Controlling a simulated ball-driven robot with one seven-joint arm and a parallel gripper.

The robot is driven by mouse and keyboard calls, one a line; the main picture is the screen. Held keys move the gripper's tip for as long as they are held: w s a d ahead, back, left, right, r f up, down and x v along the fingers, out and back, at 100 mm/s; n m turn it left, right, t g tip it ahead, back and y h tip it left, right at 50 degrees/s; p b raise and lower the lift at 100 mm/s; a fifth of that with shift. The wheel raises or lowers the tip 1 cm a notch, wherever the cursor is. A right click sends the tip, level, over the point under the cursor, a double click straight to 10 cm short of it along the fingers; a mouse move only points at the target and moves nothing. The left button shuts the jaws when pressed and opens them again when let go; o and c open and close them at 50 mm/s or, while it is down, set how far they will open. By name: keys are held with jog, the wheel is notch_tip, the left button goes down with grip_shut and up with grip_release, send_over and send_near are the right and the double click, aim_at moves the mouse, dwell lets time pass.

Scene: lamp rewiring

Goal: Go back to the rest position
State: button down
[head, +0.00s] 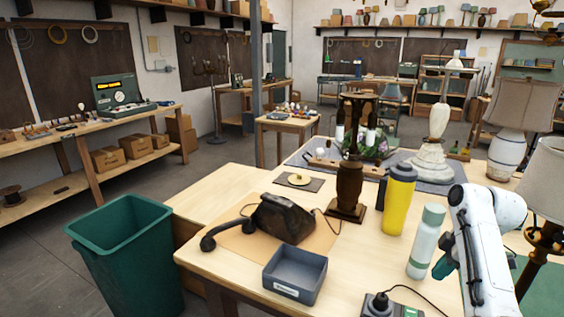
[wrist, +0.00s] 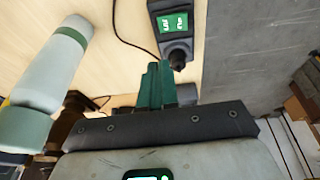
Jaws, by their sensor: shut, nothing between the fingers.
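My gripper (wrist: 155,85) shows its green fingers close together in the wrist view, with nothing between them. It is over the front part of the pale wooden workbench (head: 225,262), between a pale bottle with a green band (wrist: 45,75) and a small black device with a green display (wrist: 173,28). In the head view my white arm comes down at the right, just right of that bottle (head: 425,242). The device (head: 378,305) shows at the bottom edge there, with a black cable.
On the workbench stand a yellow bottle (head: 398,205), a dark wooden lamp stem (head: 348,185), a black telephone (head: 285,217) and a grey tray (head: 295,274). A lamp with a pale shade (head: 545,185) is close at the right. A green bin (head: 125,255) stands left of the bench.

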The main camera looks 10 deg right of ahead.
jog(key=s+a+f+m+g+h, duration=0.1)
jog(key=s+a+f+m, duration=0.2)
jog(key=s+a+f, duration=0.5)
jog(key=s+a+f+m, duration=0.3)
jog(key=s+a+f, duration=0.2)
jog(key=s+f, duration=0.35)
jog(key=s+a+f+m, duration=0.1)
jog(key=s+a+m, duration=0.1)
jog(key=s, duration=0.8)
jog(key=s+a+f+m+h+b, duration=0.1)
jog(key=s+a+m, duration=0.2)
jog(key=s, duration=0.8)
jog(key=shift+s+f+m+h, duration=0.15)
jog(key=shift+s+m+h, duration=0.15)
jog(key=shift+m, duration=0.1)
jog(key=shift+d, duration=0.1)
